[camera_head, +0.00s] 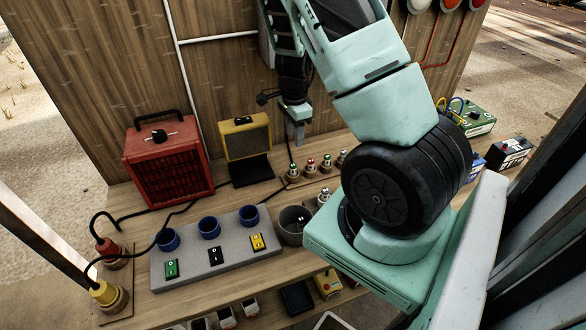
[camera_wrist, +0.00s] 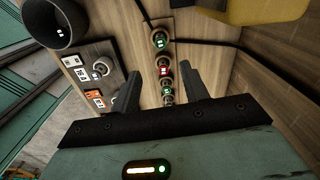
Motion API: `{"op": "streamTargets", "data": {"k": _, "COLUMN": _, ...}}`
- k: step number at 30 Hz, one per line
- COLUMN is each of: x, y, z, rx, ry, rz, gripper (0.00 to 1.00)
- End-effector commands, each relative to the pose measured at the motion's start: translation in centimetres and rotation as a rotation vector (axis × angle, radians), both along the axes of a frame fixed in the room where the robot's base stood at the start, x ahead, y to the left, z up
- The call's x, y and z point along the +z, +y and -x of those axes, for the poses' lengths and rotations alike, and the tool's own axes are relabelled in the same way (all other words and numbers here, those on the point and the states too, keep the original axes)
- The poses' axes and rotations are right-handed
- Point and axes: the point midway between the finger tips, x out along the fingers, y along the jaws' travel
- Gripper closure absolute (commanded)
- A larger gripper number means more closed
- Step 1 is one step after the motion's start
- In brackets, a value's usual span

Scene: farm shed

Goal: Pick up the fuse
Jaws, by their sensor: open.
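A row of small fuses with coloured bands stands in round wooden holders on the bench. In the head view they are a green-banded fuse (camera_head: 293,171), a red-banded fuse (camera_head: 310,165), another fuse (camera_head: 326,163) and a pale one (camera_head: 342,157) partly beside my arm. My gripper (camera_head: 295,138) hangs above and behind the row, fingers down. In the wrist view the open, empty gripper (camera_wrist: 160,86) has its fingers either side of the row, with the red-banded fuse (camera_wrist: 163,68) between them and the green-banded fuse (camera_wrist: 159,41) beyond. The frames do not show which fuse is meant.
A grey cup (camera_head: 287,234) and a grey panel (camera_head: 195,273) with blue sockets and switches stand in front. A red heater (camera_head: 168,170) and a yellow lamp (camera_head: 245,140) stand left of my gripper. A black cable runs close to the row.

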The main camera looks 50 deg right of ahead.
Motion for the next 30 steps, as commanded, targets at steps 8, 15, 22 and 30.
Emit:
{"op": "streamTargets", "data": {"k": 8, "x": -5.7, "y": 0.0, "z": 0.1, "rx": 0.0, "ry": 0.003, "rz": -0.004, "gripper": 0.55}}
{"op": "streamTargets", "data": {"k": 15, "x": -8.0, "y": 0.1, "z": 0.0, "rx": 0.003, "ry": -0.001, "rz": -0.002, "gripper": 0.55}}
{"op": "streamTargets", "data": {"k": 22, "x": -10.1, "y": 0.1, "z": -0.1, "rx": 0.001, "ry": 0.003, "rz": -0.004, "gripper": 0.55}}
{"op": "streamTargets", "data": {"k": 30, "x": -13.1, "y": 0.2, "z": -0.2, "rx": 0.002, "ry": 0.0, "rz": -0.002, "gripper": 0.55}}
